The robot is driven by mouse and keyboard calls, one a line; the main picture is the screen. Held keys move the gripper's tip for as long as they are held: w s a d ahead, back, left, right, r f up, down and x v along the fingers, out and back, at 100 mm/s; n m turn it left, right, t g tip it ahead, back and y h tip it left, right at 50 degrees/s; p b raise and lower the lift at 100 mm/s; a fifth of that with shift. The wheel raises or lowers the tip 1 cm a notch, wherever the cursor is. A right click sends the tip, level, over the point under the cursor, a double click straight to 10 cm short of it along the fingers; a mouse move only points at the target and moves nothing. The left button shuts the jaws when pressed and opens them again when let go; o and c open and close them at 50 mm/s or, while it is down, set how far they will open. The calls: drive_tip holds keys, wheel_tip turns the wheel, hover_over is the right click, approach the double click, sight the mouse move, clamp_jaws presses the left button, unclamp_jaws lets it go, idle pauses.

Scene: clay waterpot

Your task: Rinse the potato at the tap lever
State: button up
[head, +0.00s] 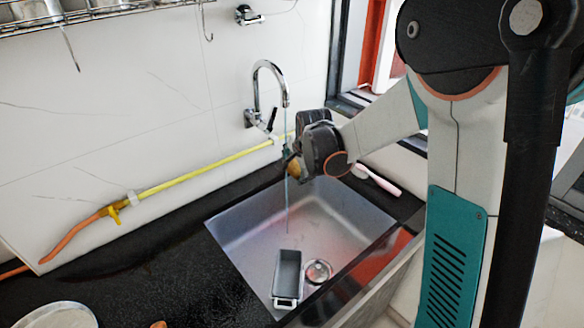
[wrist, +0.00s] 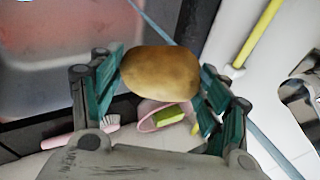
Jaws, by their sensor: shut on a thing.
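The brown potato (wrist: 160,73) sits between the two teal finger pads of my gripper (wrist: 162,88), which is shut on it. In the head view the potato (head: 294,168) is at the tip of my gripper (head: 297,160), above the sink's back part. The chrome tap (head: 270,66) arches from the wall, with a dark lever (head: 271,120) at its base. A thin bluish water stream (head: 287,205) falls from the spout into the sink (head: 345,210). It passes close beside the potato in the head view and crosses behind it in the wrist view. I cannot tell whether it touches.
A pink-handled brush (head: 377,181) lies at the back right edge. A pink dish with a green sponge (wrist: 168,116) shows below the potato. A yellow hose (head: 200,171) runs along the wall.

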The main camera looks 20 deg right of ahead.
drive_tip(key=shift+a, duration=0.1)
drive_tip(key=shift+a, duration=0.45)
drive_tip(key=shift+d, duration=0.1)
drive_tip(key=shift+d, duration=0.5)
drive_tip(key=s, duration=0.8)
drive_tip(key=shift+a, duration=0.25)
idle(0.4)
idle(1.1)
